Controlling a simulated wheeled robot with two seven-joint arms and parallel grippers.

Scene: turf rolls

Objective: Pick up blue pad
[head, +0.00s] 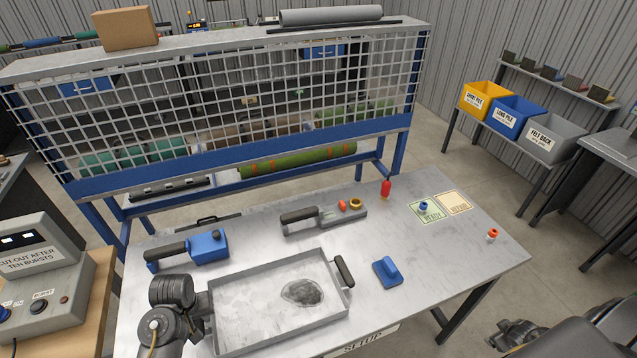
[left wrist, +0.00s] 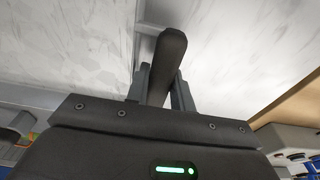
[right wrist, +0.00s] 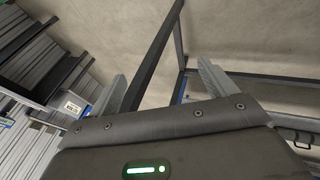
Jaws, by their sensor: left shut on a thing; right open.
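The blue pad (head: 388,272), a flat blue block with an upright blue grip, lies on the metal table (head: 450,245) right of a shallow grey tray (head: 280,341). Neither gripper touches the pad, and neither wrist view shows it. My left gripper (head: 204,305) is at the tray's left end. In the left wrist view my left gripper (left wrist: 160,85) is shut on the tray's dark handle (left wrist: 168,55). My right gripper (right wrist: 160,82) is open and empty, over the floor off the table's right side.
The tray holds a dark grey patch (head: 302,292); its right handle (head: 344,271) points toward the pad.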

